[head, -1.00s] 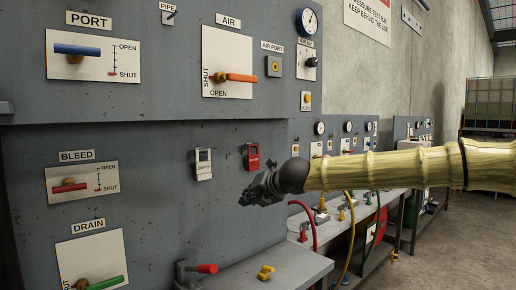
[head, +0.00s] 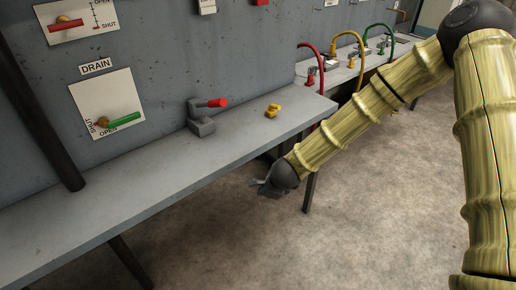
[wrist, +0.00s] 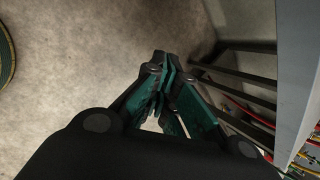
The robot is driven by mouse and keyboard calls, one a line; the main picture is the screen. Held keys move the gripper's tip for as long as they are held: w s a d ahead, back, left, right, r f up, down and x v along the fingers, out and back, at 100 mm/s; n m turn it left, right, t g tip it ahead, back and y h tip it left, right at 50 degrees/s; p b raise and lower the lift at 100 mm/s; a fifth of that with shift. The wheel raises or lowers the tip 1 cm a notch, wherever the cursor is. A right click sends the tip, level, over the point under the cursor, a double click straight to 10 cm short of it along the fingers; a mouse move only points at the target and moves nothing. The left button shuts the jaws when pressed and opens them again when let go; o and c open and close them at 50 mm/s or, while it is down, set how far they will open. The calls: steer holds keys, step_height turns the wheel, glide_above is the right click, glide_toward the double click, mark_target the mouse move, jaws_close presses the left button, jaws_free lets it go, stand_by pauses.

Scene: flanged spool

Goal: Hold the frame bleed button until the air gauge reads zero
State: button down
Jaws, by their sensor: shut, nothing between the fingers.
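My gripper (head: 265,188) is low in front of the grey bench, below its top and near its front edge, over the floor. In the wrist view its fingers (wrist: 163,64) come together and hold nothing. The fingertips touch no button. Neither a bleed button nor the air gauge shows in the head view now; that part of the panel is above the picture. The red-handled lever plate (head: 76,18) at the top left is cut off by the picture edge, its handle lying level.
The grey bench (head: 110,205) runs along the panel, carrying a red-handled clamp (head: 205,115) and a yellow piece (head: 272,110). The drain plate (head: 82,90) has a green handle. Red (head: 318,58), yellow (head: 350,37) and green hoses stand farther back. The floor (head: 350,235) in front is open.

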steer(key=s+d+f+n+g+h, duration=0.1)
steer(key=s+d+f+n, duration=0.2)
steer(key=s+f+n, duration=0.5)
steer(key=s+d+f+n+g, duration=0.1)
steer(key=s+d+f+n, duration=0.2)
steer(key=s, duration=0.7)
steer(key=s+d+f+n+g, duration=0.2)
steer(key=s+d+f+n, duration=0.2)
steer(key=s, duration=0.7)
steer(key=s+d+f+n+g+h, duration=0.1)
steer(key=s+d+f+n, duration=0.3)
steer(key=s, duration=0.6)
steer(key=shift+s+d+n, duration=0.3)
steer(key=shift+d+n, duration=0.1)
steer(key=shift+n, duration=0.5)
